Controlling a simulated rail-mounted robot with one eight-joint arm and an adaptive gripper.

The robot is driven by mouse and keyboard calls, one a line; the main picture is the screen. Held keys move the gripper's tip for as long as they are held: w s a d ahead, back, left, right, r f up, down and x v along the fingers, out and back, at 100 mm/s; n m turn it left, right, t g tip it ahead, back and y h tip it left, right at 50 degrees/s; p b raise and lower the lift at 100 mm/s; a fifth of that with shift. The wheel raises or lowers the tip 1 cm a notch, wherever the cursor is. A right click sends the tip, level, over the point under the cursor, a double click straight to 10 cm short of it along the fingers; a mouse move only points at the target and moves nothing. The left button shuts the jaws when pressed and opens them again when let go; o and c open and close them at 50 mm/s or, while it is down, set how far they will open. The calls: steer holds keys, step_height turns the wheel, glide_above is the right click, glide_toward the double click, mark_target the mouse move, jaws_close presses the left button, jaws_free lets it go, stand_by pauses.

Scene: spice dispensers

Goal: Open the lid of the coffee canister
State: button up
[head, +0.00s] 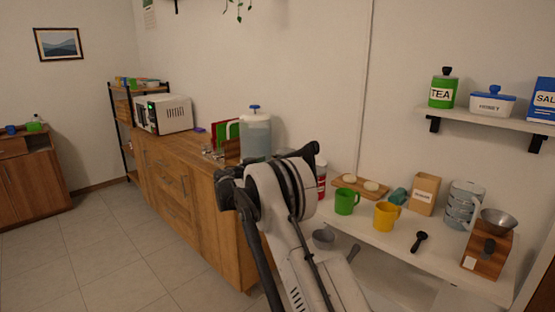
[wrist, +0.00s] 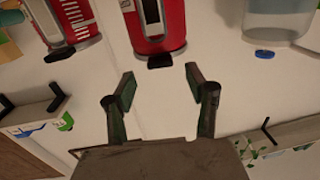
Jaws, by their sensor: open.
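In the head view a red canister (head: 321,183) shows partly behind my arm; my fingers are hidden there.
The white counter holds a green mug (head: 346,201), a yellow mug (head: 386,216) and a wooden board (head: 349,191). A wall shelf (head: 490,117) is at the right. A clear dispenser (head: 256,137) stands on the wooden cabinet (head: 232,205).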

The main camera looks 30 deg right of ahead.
mark_target(276, 158)
steer(key=x, duration=0.6)
jaws_close()
stand_by(0.3)
